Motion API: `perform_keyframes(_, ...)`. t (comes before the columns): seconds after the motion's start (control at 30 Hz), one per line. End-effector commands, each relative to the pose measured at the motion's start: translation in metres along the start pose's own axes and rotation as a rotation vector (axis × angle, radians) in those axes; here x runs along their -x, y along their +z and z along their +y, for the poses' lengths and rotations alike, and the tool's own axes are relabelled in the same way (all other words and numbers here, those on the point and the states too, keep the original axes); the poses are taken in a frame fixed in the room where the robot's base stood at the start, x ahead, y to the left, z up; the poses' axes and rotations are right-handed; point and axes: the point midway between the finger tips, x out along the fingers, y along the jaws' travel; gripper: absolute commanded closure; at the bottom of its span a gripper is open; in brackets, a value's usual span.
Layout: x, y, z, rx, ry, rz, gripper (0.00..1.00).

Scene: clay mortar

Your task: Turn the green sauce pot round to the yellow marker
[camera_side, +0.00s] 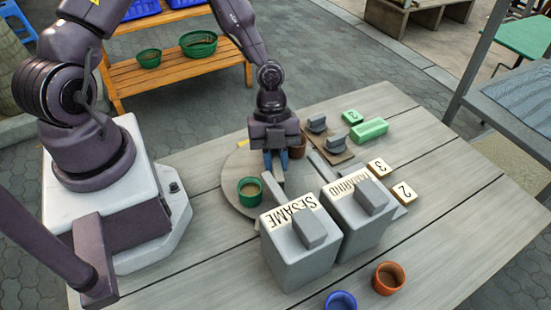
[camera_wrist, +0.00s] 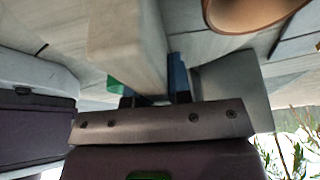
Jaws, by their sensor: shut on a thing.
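The green sauce pot (camera_side: 249,190), with brown contents, stands on the front left of a round grey turntable (camera_side: 232,170). A small yellow marker (camera_side: 243,142) shows at the turntable's back left edge. My gripper (camera_side: 276,160) points down over the turntable, right of and behind the green pot. Its blue fingertips are shut on a pale grey bar (camera_side: 275,188), which also shows large in the wrist view (camera_wrist: 128,40). A bit of green, probably the pot (camera_wrist: 115,84), shows beside the bar there. The bar's gripped end is partly hidden.
A terracotta pot (camera_side: 298,148) stands just right of my gripper. Grey boxes labelled SESAME (camera_side: 290,250) and TAMARIND (camera_side: 355,225) stand close in front of the turntable. Blue (camera_side: 341,301) and orange (camera_side: 388,278) pots are at the front. Numbered tiles (camera_side: 379,167) and a green block (camera_side: 369,130) lie right.

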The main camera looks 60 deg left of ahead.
Motion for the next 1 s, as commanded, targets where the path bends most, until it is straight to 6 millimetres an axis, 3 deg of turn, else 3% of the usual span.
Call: perform_keyframes(1.0, 0.0015, 0.0001, 0.0033, -0.471, 0.197, 0.0, 1.0)
